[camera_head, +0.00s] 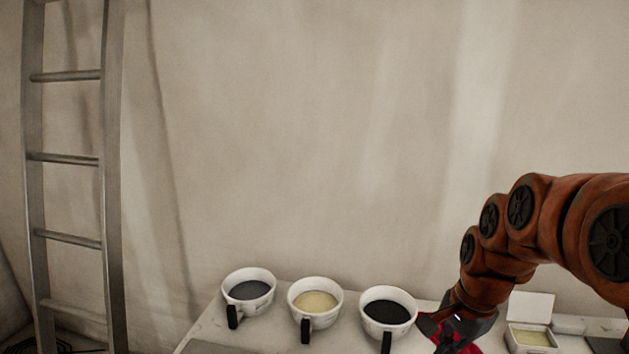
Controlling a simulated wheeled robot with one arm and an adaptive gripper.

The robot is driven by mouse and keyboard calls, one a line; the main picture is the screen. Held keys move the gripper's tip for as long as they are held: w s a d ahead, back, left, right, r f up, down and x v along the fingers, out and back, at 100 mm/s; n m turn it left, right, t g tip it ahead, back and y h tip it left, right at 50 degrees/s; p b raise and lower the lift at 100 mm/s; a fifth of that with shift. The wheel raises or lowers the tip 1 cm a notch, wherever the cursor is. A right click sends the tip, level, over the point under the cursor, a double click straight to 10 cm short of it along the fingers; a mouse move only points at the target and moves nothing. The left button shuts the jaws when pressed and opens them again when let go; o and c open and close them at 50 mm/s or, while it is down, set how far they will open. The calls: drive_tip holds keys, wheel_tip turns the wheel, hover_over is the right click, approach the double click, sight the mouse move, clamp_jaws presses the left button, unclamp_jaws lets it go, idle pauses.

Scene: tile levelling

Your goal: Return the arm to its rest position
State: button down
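My orange arm (536,220) comes in from the right edge and bends down toward the table. My gripper (447,335) is at the arm's lower end, at the bottom of the view, just right of the rightmost cup. Its fingers are partly cut off by the frame, and whether they are open or shut does not show. Something red (462,345) shows at the gripper; I cannot tell if it is part of it or a separate thing.
Three white cups with black handles stand in a row on the pale table (205,335): dark grey (249,290), cream (315,302) and black (386,312) contents. An open white box (531,336) is right of my gripper. A ladder (72,160) leans at left.

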drive_tip(key=s+a+f+n+g, duration=0.1)
drive_tip(key=s+a+f+n, duration=0.1)
drive_tip(key=s+n, duration=0.4)
drive_tip(key=s+a+f+n+g+h, duration=0.1)
drive_tip(key=s+n, duration=0.5)
drive_tip(key=s, duration=1)
drive_tip(key=shift+a+f+n+g, duration=0.3)
drive_tip(key=shift+a+f+g, duration=0.2)
drive_tip(key=shift+a+f, duration=0.35)
